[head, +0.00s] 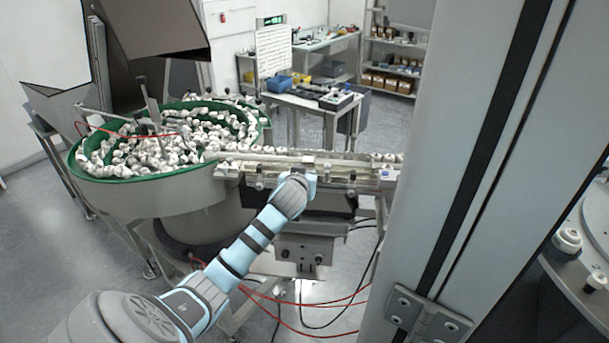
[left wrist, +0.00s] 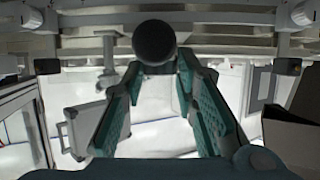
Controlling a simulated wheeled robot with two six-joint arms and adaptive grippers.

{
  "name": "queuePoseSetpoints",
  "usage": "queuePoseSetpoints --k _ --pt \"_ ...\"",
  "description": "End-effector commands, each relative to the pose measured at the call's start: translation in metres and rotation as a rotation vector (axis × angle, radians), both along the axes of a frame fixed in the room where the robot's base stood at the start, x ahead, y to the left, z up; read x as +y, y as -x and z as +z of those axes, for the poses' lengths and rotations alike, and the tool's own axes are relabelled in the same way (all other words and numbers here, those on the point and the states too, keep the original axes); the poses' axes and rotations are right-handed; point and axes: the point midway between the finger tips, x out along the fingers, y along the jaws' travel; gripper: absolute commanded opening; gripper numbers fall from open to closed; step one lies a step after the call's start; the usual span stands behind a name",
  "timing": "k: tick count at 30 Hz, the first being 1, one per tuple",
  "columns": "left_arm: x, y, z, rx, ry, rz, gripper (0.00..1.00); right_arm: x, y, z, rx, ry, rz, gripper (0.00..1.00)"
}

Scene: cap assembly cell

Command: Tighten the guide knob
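My left arm reaches up from the lower left in the head view, and its gripper end (head: 299,183) is at the front of the feed rail (head: 262,167). In the left wrist view a dark round knob (left wrist: 154,42) faces the camera, in front of the rail. The teal fingers of my left gripper (left wrist: 160,66) converge on it, one on each side. The knob fills the gap between their tips, so the gripper looks shut on it. In the head view the wrist hides the fingers and this knob. My right gripper is in neither view.
A green-rimmed bowl feeder (head: 110,180) full of white caps stands left of the rail. A wide grey post (head: 470,150) with a hinge (head: 425,318) blocks the right side. Red hoses (head: 330,305) hang below the rail. A workbench (head: 310,103) stands behind.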

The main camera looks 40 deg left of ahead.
Motion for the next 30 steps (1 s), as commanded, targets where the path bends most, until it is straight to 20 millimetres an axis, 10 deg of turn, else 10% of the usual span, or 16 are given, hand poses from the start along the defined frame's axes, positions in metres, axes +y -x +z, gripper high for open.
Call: queuePoseSetpoints --k 30 --pt "0.012 0.003 -0.005 -0.004 -0.008 -0.466 0.0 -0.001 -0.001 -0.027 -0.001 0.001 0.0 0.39"
